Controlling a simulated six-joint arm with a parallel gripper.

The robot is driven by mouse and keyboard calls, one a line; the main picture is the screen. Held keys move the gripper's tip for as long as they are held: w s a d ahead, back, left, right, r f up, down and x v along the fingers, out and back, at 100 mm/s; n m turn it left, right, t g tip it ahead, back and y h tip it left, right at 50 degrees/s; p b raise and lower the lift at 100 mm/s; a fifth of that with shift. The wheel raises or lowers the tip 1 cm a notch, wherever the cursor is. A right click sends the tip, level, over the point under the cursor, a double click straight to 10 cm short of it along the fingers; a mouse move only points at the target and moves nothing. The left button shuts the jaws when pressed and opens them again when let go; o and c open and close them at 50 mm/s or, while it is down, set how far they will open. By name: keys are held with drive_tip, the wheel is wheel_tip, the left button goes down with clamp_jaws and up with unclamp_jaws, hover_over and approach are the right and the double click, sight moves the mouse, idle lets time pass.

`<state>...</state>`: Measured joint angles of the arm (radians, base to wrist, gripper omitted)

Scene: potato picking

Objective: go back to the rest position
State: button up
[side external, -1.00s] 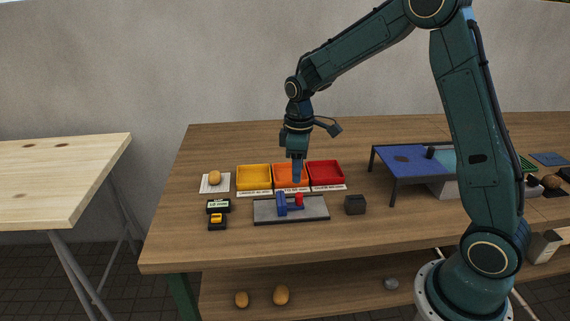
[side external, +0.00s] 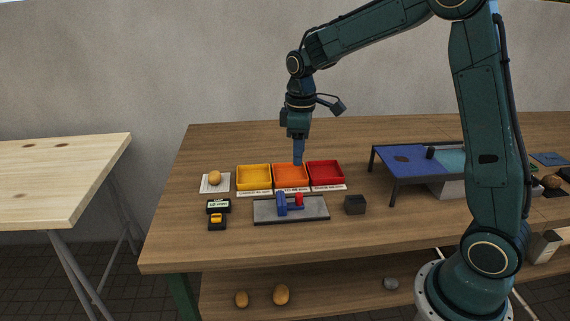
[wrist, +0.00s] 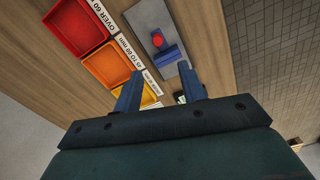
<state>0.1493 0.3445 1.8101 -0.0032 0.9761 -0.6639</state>
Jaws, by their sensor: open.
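My gripper (side external: 298,158) hangs pointing down, its blue fingers above the far part of the orange tray (side external: 291,180). In the wrist view my gripper (wrist: 160,88) shows two blue fingers spread apart with nothing between them. The yellow tray (side external: 254,188) is left of the orange one and the red tray (side external: 326,184) is right of it. In the wrist view the red tray (wrist: 76,28), the orange tray (wrist: 107,66) and part of the yellow tray (wrist: 128,96) look empty.
A potato (side external: 214,178) lies on a white sheet at the left. A grey plate with a blue and red fixture (side external: 290,214) is in front of the trays. A dark cube (side external: 355,205) and a blue-topped stand (side external: 400,160) are to the right. Several potatoes lie below the tabletop.

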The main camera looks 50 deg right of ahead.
drive_tip(key=s+a+r+m+t, duration=0.1)
drive_tip(key=s+a+r+m, duration=0.1)
drive_tip(key=s, duration=0.6)
drive_tip(key=s+a+r+m+t, duration=0.2)
drive_tip(key=s+r, duration=0.2)
drive_tip(key=s, duration=0.4)
drive_tip(key=s+a+r+m+t, duration=0.2)
drive_tip(key=s+r, duration=0.1)
drive_tip(key=s, duration=0.5)
drive_tip(key=shift+s+a+r, duration=0.2)
drive_tip(key=shift+s+r, duration=0.15)
drive_tip(key=shift+s, duration=0.05)
idle(0.5)
